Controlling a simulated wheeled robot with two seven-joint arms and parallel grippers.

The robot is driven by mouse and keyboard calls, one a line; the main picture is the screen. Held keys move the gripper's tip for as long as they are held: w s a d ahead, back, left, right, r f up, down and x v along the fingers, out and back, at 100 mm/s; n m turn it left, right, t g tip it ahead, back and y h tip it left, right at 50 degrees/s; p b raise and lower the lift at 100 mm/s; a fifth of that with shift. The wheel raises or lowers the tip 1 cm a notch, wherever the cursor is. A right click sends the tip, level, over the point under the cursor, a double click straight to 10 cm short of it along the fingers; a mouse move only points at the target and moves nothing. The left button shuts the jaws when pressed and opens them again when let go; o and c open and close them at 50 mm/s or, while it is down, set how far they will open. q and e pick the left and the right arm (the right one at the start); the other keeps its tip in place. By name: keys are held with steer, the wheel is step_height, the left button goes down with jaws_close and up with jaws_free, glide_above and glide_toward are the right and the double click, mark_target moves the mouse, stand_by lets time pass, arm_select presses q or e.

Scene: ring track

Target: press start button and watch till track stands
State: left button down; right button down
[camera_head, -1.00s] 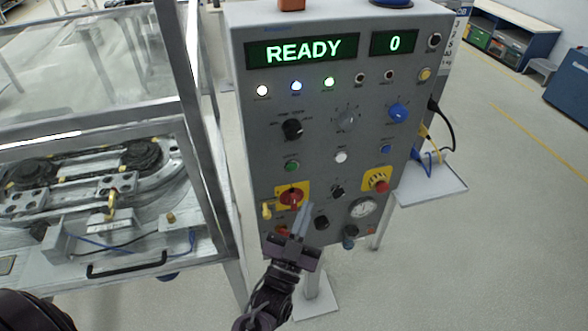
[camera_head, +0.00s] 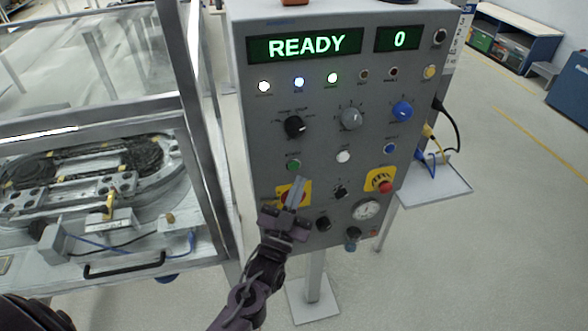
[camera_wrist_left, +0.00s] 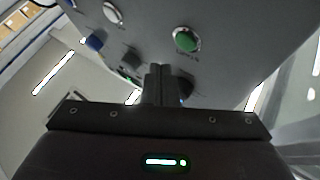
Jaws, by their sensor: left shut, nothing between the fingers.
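The control panel (camera_head: 335,110) is a grey box with a green display (camera_head: 305,46) reading READY and a second one (camera_head: 400,39) reading 0. A green button (camera_head: 293,165) sits at its left, below a black knob (camera_head: 295,127); the green button (camera_wrist_left: 186,39) also shows in the left wrist view, its label unreadable. My left gripper (camera_head: 298,181) is shut and empty, its fingertips just below the green button and in front of the red and yellow switch. In the wrist view the fingertips (camera_wrist_left: 160,70) appear apart from the button. The track (camera_head: 85,170) lies inside the frame at left. My right gripper is not in view.
A white button (camera_head: 343,156), a blue button (camera_head: 391,148) and a red stop button (camera_head: 385,187) on yellow are near the green one. A metal frame post (camera_head: 190,100) stands left of the panel.

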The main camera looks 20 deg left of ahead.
mark_target(294, 166)
arm_select(q)
steer(key=shift+w+a, duration=0.55)
steer(key=shift+w, duration=0.25)
stand_by(0.8)
steer(key=shift+w+a, duration=0.1)
steer(key=shift+w, duration=0.05)
stand_by(0.7)
steer(key=shift+w+a, duration=0.15)
steer(key=shift+w, duration=0.05)
